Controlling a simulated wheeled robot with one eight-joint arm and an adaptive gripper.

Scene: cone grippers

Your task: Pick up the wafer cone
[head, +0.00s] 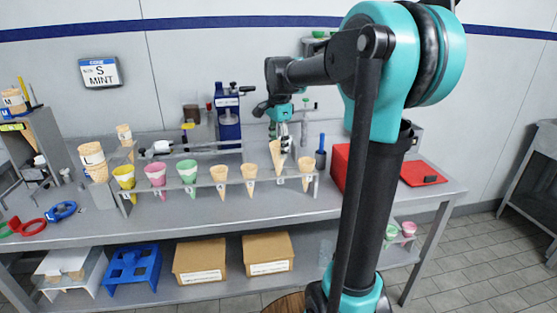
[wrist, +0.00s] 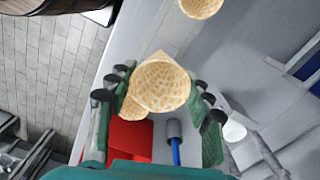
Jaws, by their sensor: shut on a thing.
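My gripper (head: 285,142) is above the right part of the clear cone rack (head: 205,184), shut on a wafer cone (head: 278,160). This cone is upright, and its rim is higher than those of its neighbours. I cannot tell whether its tip is clear of the rack. In the wrist view the held cone (wrist: 162,85) shows its open mouth between the two green fingers. Plain cones stand in the rack at its left (head: 249,177) and right (head: 306,172). One neighbour (wrist: 201,7) is at the top of the wrist view, another (wrist: 132,109) partly behind the held cone.
Yellow (head: 123,178), pink (head: 155,175) and green (head: 187,173) sleeved cones stand farther left in the rack. A red box (head: 341,168) and a blue-handled tool (head: 321,155) are close on the right. A blue press (head: 228,118) stands behind. The front of the bench is clear.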

